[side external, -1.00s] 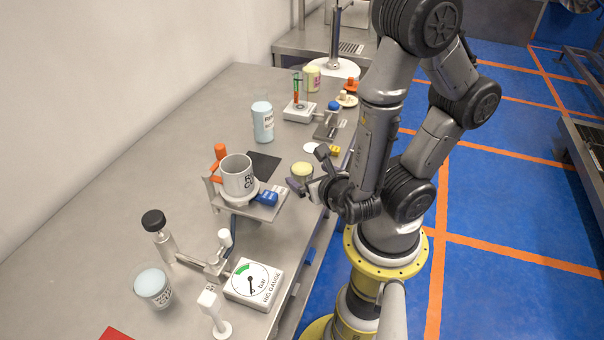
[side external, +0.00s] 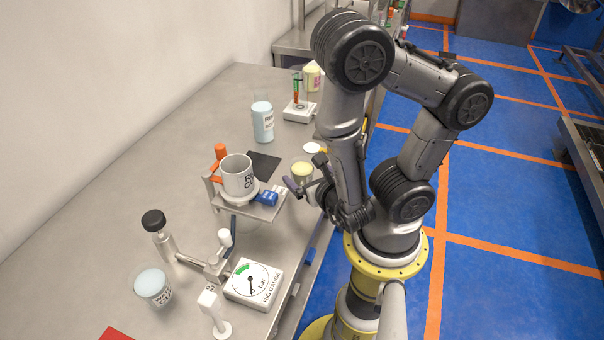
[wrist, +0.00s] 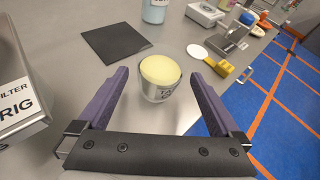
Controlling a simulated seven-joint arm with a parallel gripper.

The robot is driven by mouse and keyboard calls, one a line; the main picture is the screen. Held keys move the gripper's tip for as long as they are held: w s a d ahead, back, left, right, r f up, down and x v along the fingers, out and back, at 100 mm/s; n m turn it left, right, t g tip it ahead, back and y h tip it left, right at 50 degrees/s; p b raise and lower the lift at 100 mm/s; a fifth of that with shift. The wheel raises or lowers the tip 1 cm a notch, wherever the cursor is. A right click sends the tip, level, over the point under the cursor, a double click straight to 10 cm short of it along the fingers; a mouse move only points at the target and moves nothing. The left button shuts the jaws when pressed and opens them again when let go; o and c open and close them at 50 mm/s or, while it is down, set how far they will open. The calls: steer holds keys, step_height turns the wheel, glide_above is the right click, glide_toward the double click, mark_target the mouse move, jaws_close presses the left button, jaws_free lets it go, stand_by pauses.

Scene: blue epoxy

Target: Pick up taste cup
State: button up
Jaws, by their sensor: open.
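The taste cup (wrist: 160,78) is a small pale cup with yellow contents and a partly readable label starting "TA". It stands upright on the grey bench in the wrist view. In the side view the cup (side external: 302,172) is beside my gripper (side external: 300,189), near the bench's right edge. My gripper (wrist: 158,73) is open, its two purple fingers spread left and right of the cup. Gaps show between the cup and both fingers. The cup's lower part is partly hidden in the side view.
A rig stand (side external: 262,209) with a white cup (side external: 238,177) is just left of my gripper. A black mat (wrist: 114,43), white disc (wrist: 197,51) and yellow item (wrist: 220,66) lie beyond the cup. A light-blue cup (side external: 263,122) stands farther back.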

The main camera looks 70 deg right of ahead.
mark_target(299, 168)
steer(key=shift+w+d, duration=0.1)
steer(key=shift+x, duration=2.45)
steer(key=shift+f, duration=0.1)
steer(key=c, duration=1.5)
